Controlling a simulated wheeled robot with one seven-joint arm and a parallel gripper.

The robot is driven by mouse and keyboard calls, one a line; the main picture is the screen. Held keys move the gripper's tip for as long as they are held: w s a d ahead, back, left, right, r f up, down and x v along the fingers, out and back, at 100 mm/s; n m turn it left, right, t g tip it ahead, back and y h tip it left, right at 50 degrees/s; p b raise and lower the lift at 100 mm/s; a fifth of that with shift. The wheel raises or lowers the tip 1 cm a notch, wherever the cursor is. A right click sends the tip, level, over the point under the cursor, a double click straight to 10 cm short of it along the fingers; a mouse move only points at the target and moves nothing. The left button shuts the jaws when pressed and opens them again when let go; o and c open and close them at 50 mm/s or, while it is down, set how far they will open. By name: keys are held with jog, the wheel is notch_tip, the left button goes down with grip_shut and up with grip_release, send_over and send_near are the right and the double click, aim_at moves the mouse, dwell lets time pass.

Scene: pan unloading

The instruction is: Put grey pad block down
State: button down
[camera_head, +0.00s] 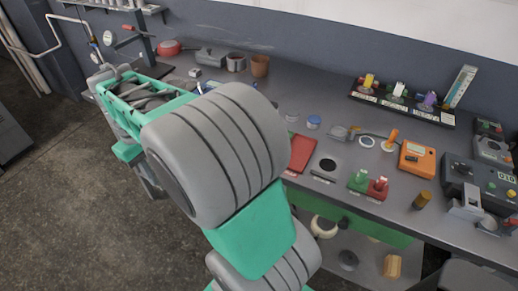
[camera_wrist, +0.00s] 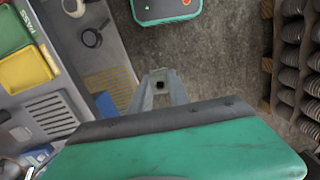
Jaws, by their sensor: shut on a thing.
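My gripper (camera_wrist: 160,82) shows in the wrist view, its two grey fingers reaching up from the green wrist housing and closing together at the tips. It is shut on a small grey piece with a dark square in it, the grey pad block (camera_wrist: 160,87), mostly covered by the fingers. The gripper is over the bare floor, to the right of the bench edge in that view. In the head view my arm's large grey and green links cover the middle, and I cannot make out the fingertips or the block.
The long grey bench (camera_head: 300,95) carries a red pad (camera_head: 302,153), a plate with a dark disc (camera_head: 327,167), an orange meter (camera_head: 416,159) and a rack of coloured items (camera_head: 402,100). In the wrist view, green (camera_wrist: 14,30) and yellow (camera_wrist: 25,68) trays lie left; coiled parts (camera_wrist: 292,60) stand right.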

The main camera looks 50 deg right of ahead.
jog(key=s+d+r+n, duration=0.15)
jog(key=s+d, duration=0.35)
jog(key=d, duration=0.5)
jog(key=s+d+r+n, duration=0.1)
jog(key=s+d+r, duration=0.3)
jog(key=d, duration=0.6)
jog(key=s+d+r+n, duration=0.1)
jog(key=s+d, duration=0.2)
jog(key=s, duration=0.5)
jog(key=s+d+r+n+b, duration=0.1)
jog(key=s+d, duration=0.3)
jog(key=s, duration=0.4)
jog(key=s+d+r+n, duration=0.1)
jog(key=s+d, duration=0.2)
jog(key=s, duration=0.5)
jog(key=b, duration=0.7)
send_over(298, 153)
jog(key=shift+h, duration=0.3)
notch_tip(298, 153, down, 10)
jog(key=shift+a+r, duration=0.1)
jog(key=shift+r, duration=0.1)
jog(key=shift+f+b, duration=1.35)
jog(key=shift+f, duration=0.3)
jog(key=c, duration=1.3)
grip_release()
jog(key=shift+o, duration=0.2)
